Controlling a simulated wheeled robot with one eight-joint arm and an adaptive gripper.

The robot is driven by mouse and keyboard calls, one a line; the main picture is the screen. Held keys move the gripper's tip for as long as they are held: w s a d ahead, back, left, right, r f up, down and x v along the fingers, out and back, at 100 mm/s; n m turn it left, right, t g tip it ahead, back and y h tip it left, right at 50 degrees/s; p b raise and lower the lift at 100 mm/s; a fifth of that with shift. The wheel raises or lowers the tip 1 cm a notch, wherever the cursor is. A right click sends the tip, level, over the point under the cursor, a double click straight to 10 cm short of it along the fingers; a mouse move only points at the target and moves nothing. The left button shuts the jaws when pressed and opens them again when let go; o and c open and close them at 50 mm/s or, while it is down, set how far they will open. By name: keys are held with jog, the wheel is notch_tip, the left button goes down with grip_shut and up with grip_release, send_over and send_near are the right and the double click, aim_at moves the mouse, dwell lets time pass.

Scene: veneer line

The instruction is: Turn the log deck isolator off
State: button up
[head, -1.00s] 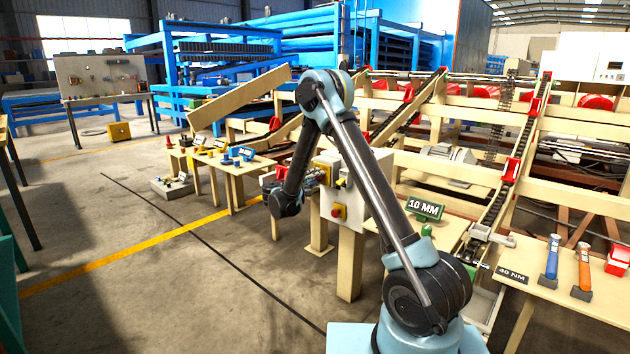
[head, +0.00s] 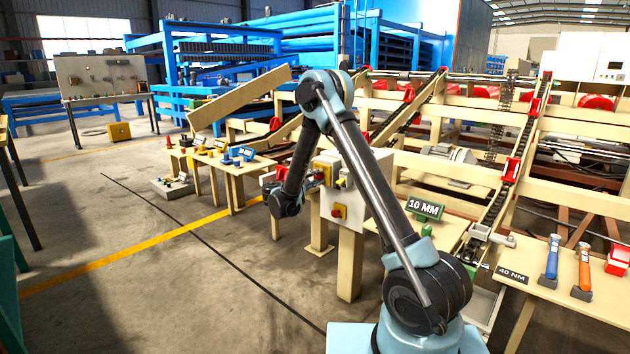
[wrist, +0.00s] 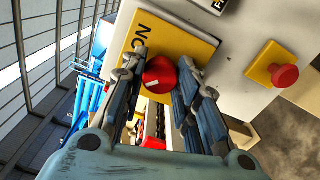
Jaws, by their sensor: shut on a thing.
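The isolator is a red rotary knob (wrist: 158,76) on a yellow plate (wrist: 185,42) in the wrist view, and the letters "ON" show on the plate beside the knob. My gripper (wrist: 160,85) is shut on the red knob, with one finger on each side of it.
A red mushroom button on a yellow plate (wrist: 272,76) sits on the same box, right of the knob in the wrist view. Open floor lies left.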

jog(key=shift+w+a, duration=0.1)
jog(key=shift+a, duration=0.2)
jog(key=o, duration=0.9)
jog(key=shift+f, duration=0.15)
jog(key=shift+o, duration=0.9)
jog(key=shift+d, duration=0.1)
jog(key=v, duration=1.2)
jog(key=shift+d, duration=0.1)
